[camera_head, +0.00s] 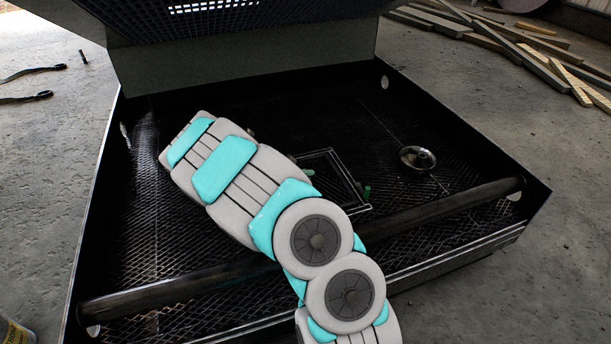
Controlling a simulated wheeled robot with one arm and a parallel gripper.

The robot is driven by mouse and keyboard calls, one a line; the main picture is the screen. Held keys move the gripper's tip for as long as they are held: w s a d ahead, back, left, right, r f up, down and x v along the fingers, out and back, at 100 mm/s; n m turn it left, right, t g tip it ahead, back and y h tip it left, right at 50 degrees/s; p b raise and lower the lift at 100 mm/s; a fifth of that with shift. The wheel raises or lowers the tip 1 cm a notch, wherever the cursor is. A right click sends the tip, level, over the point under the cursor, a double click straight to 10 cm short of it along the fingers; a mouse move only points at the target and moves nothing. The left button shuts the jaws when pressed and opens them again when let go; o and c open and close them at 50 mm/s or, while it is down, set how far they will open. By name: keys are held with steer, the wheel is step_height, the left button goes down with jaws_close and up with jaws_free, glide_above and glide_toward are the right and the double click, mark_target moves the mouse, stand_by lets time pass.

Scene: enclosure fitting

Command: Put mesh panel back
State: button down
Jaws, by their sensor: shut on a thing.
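A black box-shaped enclosure (97,215) with a mesh floor (152,235) fills the middle of the head view. A small thin-edged rectangular frame (345,170) shows on the floor to the right of my arm. Its left part is hidden by the arm, and I cannot tell whether it is a loose panel or an opening. Small green pegs (367,191) stand near it. My grey and teal arm reaches over the front wall into the enclosure. My gripper is hidden behind the arm, so what it holds cannot be seen.
A dark bar (440,211) crosses the enclosure near its front. A round metal fitting (417,158) sits on the floor at right. A raised lid with a grille (250,60) stands at the back. Wooden planks (530,60) lie outside, back right.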

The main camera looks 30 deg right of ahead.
steer(key=shift+f, duration=0.25)
steer(key=c, duration=0.8)
jaws_free()
steer(key=shift+f, duration=0.1)
